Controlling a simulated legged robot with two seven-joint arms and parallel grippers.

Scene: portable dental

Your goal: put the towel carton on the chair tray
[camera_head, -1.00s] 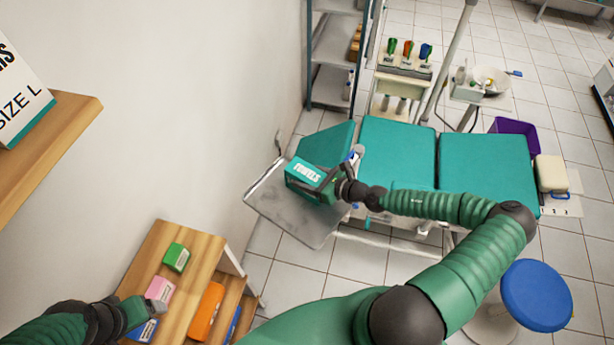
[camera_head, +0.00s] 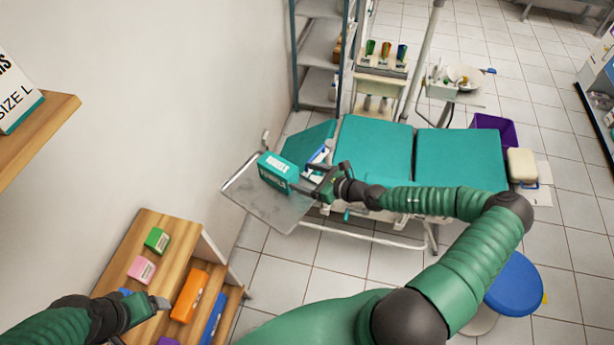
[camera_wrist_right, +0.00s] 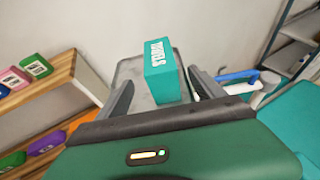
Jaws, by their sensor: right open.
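The teal towel carton (camera_head: 277,170), with white lettering, stands on the grey metal chair tray (camera_head: 256,203) beside the green dental chair. In the right wrist view the carton (camera_wrist_right: 162,72) rests on the tray (camera_wrist_right: 131,72), ahead of and between the finger lines. My right gripper (camera_head: 318,183) is open, just right of the carton, with a gap between them in the head view. In the wrist view its two fingers (camera_wrist_right: 160,92) are spread apart and hold nothing. My left gripper (camera_head: 150,308) is over the wooden shelf at lower left; its jaw state is unclear.
The wooden shelf (camera_head: 157,225) holds a green box (camera_head: 157,240), a pink box (camera_head: 141,269) and an orange box (camera_head: 190,296). The dental chair (camera_head: 375,152) lies right of the tray. A blue stool (camera_head: 514,286) stands at lower right. A wall borders the tray's left.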

